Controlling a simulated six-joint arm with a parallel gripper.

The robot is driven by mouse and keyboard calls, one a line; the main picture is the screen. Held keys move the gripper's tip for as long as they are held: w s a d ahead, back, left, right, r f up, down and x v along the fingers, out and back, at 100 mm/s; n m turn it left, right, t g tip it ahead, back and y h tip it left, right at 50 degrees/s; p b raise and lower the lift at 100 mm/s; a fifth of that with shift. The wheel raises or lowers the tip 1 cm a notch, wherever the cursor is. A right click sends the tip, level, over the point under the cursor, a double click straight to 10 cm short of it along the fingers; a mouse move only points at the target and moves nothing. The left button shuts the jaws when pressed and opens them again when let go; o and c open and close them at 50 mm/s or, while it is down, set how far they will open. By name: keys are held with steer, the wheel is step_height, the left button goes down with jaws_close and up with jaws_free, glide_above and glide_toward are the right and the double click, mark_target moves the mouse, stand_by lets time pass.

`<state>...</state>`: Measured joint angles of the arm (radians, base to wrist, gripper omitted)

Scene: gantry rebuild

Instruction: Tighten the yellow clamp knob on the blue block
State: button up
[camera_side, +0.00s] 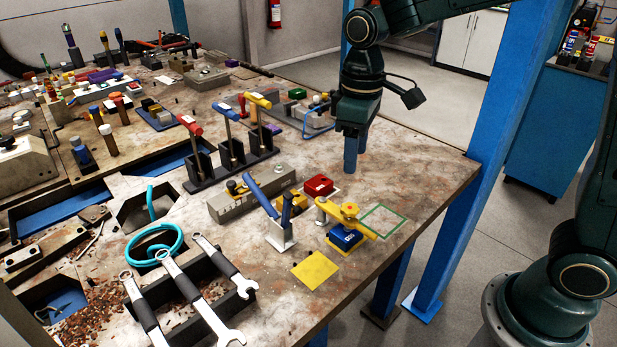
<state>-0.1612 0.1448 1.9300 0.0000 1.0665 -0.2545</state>
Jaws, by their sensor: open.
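The blue block (345,239) stands near the right part of the worn tabletop, close to its front edge. My gripper (352,160) points down above and behind the block, well apart from the knob. Its jaws are open and seem empty; the gap between the fingers is hard to see from this side.
A red block (318,186) and a blue-handled clamp (276,215) stand left of the blue block. A green square outline (383,221) and a yellow plate (315,270) lie nearby. Wrenches (190,290) and a rack of T-handled tools (232,160) are left. The back right tabletop is clear.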

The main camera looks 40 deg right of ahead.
mark_target(350, 207)
step_height(350, 207, down, 12)
steer(key=shift+r, duration=0.1)
stand_by(0.5)
steer(key=c, duration=0.8)
steer(key=shift+m, duration=0.3)
steer(key=shift+m, duration=1.5)
steer(key=o, duration=0.8)
steer(key=shift+r, duration=0.1)
